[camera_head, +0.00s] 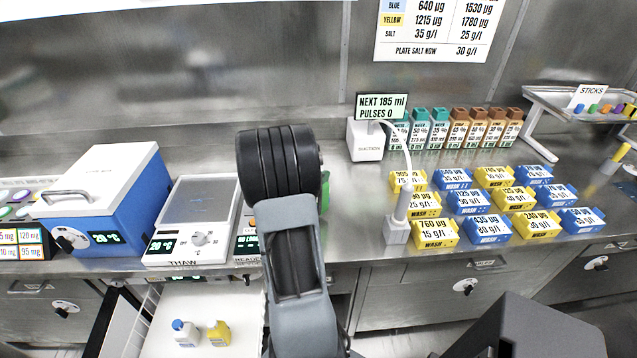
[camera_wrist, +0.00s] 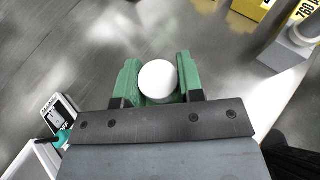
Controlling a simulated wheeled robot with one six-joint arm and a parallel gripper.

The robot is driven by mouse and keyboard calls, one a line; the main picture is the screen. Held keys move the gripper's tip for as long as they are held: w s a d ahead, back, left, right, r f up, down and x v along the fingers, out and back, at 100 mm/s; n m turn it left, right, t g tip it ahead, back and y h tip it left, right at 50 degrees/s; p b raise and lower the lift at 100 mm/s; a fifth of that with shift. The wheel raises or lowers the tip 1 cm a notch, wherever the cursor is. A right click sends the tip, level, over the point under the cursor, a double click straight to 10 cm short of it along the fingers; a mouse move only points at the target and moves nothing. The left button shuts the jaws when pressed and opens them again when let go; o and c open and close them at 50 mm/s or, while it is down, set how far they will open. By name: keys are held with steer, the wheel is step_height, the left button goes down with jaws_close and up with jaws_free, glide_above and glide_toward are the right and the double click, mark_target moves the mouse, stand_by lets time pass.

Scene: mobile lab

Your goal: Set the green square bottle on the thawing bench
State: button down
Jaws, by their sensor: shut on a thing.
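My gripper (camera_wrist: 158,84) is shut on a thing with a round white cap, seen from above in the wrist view. Green shows on both sides of the cap and just below it; I take it as the green square bottle (camera_wrist: 160,100), though green body and fingers are hard to tell apart. In the head view my arm hides most of the gripper, and only a green sliver shows at its right. The likely thawing bench is a white flat-topped unit (camera_head: 208,200) with a knob and a 20 °C display, above a THAW label (camera_head: 183,263). It stands left of my arm.
A blue box with a white lid (camera_head: 105,200) stands left of the unit. An open drawer (camera_head: 190,295) below holds two small bottles. Right of my arm are a suction stand (camera_head: 365,140), yellow and blue wash blocks (camera_head: 435,233), and several cartons behind.

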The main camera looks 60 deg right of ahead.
steer(key=shift+d+f, duration=0.2)
steer(key=shift+f, duration=1.6)
steer(key=c, duration=0.8)
jaws_free()
steer(key=shift+o, duration=0.2)
steer(key=a+r+m+t+y, duration=0.2)
steer(key=a+r+m+y, duration=0.1)
steer(key=a, duration=1.2)
steer(key=a+r+m+t+y, duration=0.2)
steer(key=a+m+y, duration=0.4)
steer(key=a, duration=0.8)
steer(key=a+r+m+t+y, duration=0.2)
steer(key=a+r+m+y, duration=0.2)
steer(key=a, duration=1.1)
steer(key=m, duration=0.3)
steer(key=shift+s+a+r, duration=0.15)
steer(key=shift+s+a, duration=0.2)
steer(key=shift+s, duration=0.05)
